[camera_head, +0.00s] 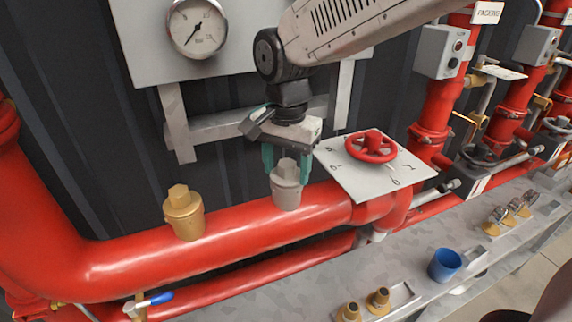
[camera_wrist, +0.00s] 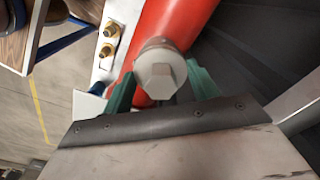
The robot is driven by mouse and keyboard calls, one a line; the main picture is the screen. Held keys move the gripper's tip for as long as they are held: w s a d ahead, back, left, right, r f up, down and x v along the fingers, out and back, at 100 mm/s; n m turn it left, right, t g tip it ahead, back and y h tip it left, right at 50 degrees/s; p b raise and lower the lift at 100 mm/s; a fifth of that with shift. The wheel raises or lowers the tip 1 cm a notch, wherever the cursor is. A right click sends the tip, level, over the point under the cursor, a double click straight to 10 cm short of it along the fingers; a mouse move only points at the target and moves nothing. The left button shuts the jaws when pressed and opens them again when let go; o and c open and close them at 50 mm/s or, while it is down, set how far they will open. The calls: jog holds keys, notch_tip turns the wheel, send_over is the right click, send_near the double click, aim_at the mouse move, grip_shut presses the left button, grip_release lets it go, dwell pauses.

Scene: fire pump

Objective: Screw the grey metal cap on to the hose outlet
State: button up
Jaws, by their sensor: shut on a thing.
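The grey metal cap (camera_head: 286,186) sits upright over the red pipe in the head view, and its hexagonal top shows in the wrist view (camera_wrist: 160,72). My gripper (camera_head: 287,172) points down from above, with its green fingers on either side of the cap's upper part, shut on it. The fingers also show in the wrist view (camera_wrist: 160,88). The hose outlet under the cap is hidden, so I cannot tell how far the cap is seated on it. A brass cap (camera_head: 184,212) stands on the same pipe to the left.
A red handwheel (camera_head: 371,147) on a white dial plate stands close to the right of my gripper. A pressure gauge (camera_head: 197,27) is on the panel behind. A blue cup (camera_head: 445,264) and brass fittings (camera_head: 378,300) stand on the grey ledge in front.

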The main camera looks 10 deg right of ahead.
jog(key=shift+r+m, duration=0.1)
jog(key=shift+m, duration=0.3)
jog(key=o, duration=1.5)
jog(key=shift+r, duration=3.95)
